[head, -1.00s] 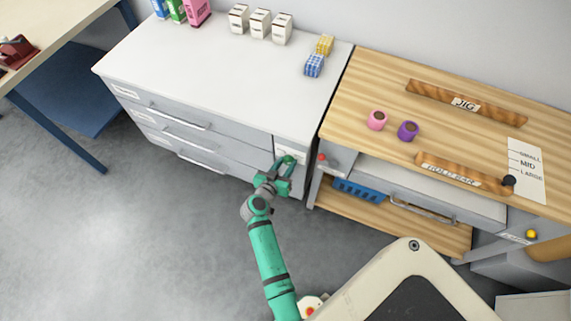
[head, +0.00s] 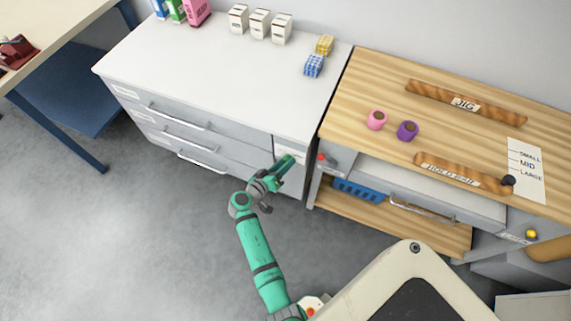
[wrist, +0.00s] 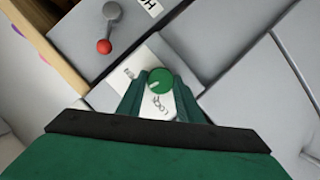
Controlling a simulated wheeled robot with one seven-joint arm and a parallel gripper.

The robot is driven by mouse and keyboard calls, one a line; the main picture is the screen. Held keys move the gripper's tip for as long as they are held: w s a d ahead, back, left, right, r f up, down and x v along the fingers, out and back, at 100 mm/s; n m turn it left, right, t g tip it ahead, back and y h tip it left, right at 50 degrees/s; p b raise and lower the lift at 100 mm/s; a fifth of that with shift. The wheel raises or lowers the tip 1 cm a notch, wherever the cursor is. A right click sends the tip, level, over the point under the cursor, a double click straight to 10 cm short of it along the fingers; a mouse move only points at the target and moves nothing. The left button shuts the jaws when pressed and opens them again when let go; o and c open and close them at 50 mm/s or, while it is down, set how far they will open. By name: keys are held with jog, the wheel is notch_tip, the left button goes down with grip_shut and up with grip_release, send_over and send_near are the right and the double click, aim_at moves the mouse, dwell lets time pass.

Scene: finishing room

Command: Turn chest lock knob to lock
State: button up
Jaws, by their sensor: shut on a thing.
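The chest (head: 215,75) is grey with a white top and several drawers. Its round green lock knob (wrist: 160,80) shows in the wrist view, on a white label plate (wrist: 159,49) at the chest's front right. A pale mark is on the knob's lower left. The word LOCK reads below the knob; a second, partly hidden word is at its upper left. My green gripper (wrist: 158,90) is shut on the knob, one finger on either side. In the head view my gripper (head: 286,164) is at the front right of the chest and hides the knob.
A wooden workbench (head: 345,95) stands close to the chest's right. A lever with a red ball (wrist: 104,46) is near my gripper on the bench front. Boxes (head: 260,24) stand on the chest top. Open floor (head: 150,240) lies in front of the chest.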

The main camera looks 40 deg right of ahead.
jog(key=n+h, duration=0.1)
jog(key=n, duration=0.2)
jog(key=n+g+h, duration=0.1)
jog(key=n, duration=0.2)
jog(key=f+n+h, duration=0.1)
jog(key=n+h, duration=0.1)
jog(key=n, duration=0.1)
jog(key=shift+w+a+g, duration=0.1)
jog(key=shift+a+g, duration=0.05)
jog(key=shift+g, duration=0.25)
jog(key=shift+n, duration=0.4)
jog(key=shift+w, duration=0.1)
jog(key=o, duration=1)
jog(key=shift+o, duration=0.2)
jog(key=shift+r, duration=0.1)
jog(key=s+a, duration=0.1)
jog(key=a, duration=0.9)
jog(key=shift+s+a+f, duration=0.2)
jog(key=shift+a+f, duration=0.05)
jog(key=shift+a, duration=0.15)
